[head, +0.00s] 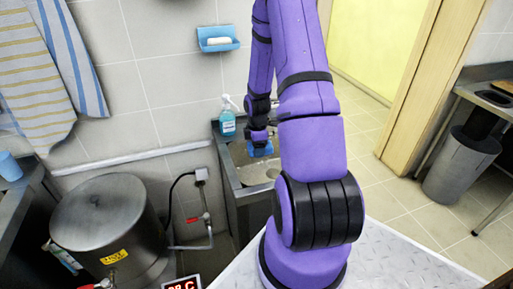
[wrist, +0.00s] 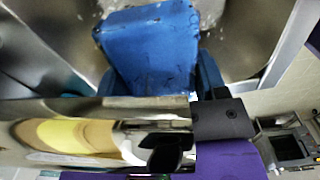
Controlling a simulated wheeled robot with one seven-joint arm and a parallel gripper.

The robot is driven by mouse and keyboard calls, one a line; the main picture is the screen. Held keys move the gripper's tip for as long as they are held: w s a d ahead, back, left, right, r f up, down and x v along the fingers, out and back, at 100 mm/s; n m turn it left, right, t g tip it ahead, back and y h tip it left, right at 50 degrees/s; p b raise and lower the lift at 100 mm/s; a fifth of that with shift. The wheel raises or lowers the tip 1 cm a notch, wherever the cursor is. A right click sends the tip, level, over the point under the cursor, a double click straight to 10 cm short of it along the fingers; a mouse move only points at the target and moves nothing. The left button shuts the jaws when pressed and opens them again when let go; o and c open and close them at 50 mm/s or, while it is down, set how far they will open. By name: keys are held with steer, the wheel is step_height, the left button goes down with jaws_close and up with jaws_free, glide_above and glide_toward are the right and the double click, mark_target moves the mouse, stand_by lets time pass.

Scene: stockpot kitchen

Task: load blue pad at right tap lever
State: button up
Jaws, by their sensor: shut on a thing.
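A blue pad (wrist: 150,45) fills the upper middle of the wrist view, with dark specks on its face. My gripper (wrist: 157,80) is shut on it, with blue finger parts showing at both sides. In the head view my gripper (head: 260,138) points down over the sink, and the blue pad (head: 262,150) shows small at its tip. A shiny chrome surface (wrist: 70,135) crosses the lower left of the wrist view; I cannot tell what it belongs to. I cannot make out a tap lever at the sink. My arm hides part of the sink.
The metal sink (head: 233,172) stands against the tiled wall, with a soap bottle (head: 228,122) at its back left. A steel stockpot (head: 105,225) stands at left, near a red-handled valve (head: 196,219). A soap dish (head: 217,38) hangs above. Open floor lies at right, before a bin (head: 462,165).

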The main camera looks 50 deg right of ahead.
stand_by(0.4)
steer(key=s+a, duration=0.4)
steer(key=s, duration=0.3)
stand_by(0.6)
steer(key=shift+w, duration=0.15)
stand_by(1.6)
